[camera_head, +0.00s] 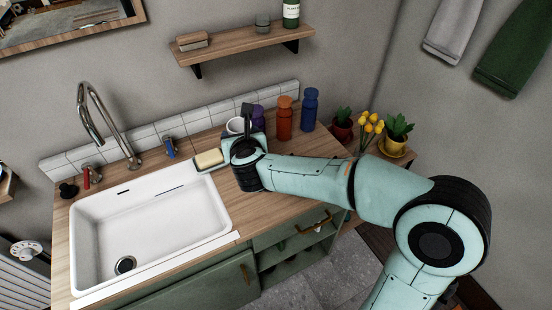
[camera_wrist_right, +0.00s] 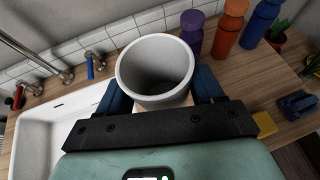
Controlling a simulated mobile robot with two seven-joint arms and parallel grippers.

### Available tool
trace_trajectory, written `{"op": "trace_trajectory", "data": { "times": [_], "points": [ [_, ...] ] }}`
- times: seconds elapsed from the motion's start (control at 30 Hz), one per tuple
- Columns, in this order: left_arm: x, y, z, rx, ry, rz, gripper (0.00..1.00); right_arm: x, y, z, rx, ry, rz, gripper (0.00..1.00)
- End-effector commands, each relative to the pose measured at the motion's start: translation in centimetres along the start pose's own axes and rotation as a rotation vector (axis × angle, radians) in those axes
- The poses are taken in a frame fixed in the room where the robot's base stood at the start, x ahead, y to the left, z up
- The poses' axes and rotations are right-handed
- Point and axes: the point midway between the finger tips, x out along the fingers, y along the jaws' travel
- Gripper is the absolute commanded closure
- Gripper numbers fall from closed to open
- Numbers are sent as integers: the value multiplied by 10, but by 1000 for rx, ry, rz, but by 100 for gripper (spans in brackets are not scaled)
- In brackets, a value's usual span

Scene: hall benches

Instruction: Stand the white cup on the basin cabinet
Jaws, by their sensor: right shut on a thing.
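The white cup (camera_head: 234,126) is mostly hidden behind my right gripper (camera_head: 245,118) in the head view. The right wrist view shows the cup (camera_wrist_right: 155,72) with its open mouth up, between the two blue fingers of my right gripper (camera_wrist_right: 161,92), which is shut on it. The cup is over the wooden top of the basin cabinet (camera_head: 250,213), right of the sink and near the back tiles. I cannot tell whether its base touches the top. My left gripper is not in view.
A soap bar (camera_head: 208,158) on a dish lies beside the sink (camera_head: 150,225). Purple (camera_head: 258,118), orange (camera_head: 285,118) and blue (camera_head: 310,108) bottles stand close right of the cup. Potted plants (camera_head: 397,129) stand farther right. A tap (camera_head: 97,115) rises behind the sink.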

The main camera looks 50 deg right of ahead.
Motion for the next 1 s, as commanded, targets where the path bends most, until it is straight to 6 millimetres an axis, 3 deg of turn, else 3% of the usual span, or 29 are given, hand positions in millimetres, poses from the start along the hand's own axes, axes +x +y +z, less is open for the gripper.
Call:
{"op": "trace_trajectory", "data": {
  "times": [0.07, 0.17, 0.7, 1.0],
  "points": [
    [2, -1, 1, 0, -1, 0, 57, -8, -4, 9, 5, -2, -6, 72],
    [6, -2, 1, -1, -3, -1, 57, -8, -7, 7, 2, 3, -10, 72],
    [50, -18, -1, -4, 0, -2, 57, 48, -6, -113, -3, 9, -12, 72],
    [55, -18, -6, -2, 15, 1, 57, 61, -5, -140, 0, 7, -12, 72]
  ]
}}
